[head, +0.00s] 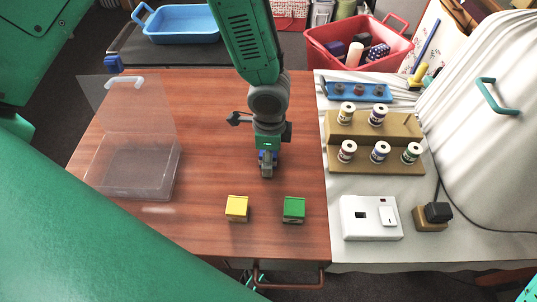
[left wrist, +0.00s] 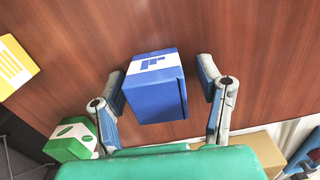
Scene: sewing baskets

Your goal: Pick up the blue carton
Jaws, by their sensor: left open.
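The blue carton (left wrist: 155,98) with a white label stands on the brown table in the left wrist view. My left gripper (left wrist: 162,78) is open, with one finger on each side of the carton; whether either finger touches it I cannot tell. In the head view my left gripper (head: 267,168) points down at the table, and the arm and gripper largely hide the carton there. A yellow carton (head: 237,208) and a green carton (head: 294,209) stand on the table nearer the front edge. My right gripper does not show.
A clear open-lidded box (head: 125,175) stands at the table's left. On the pale surface at right are a tan stepped rack (head: 345,127) with several spools, a blue holder (head: 358,91) and a white switch box (head: 370,218). A red basket (head: 328,37) is behind.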

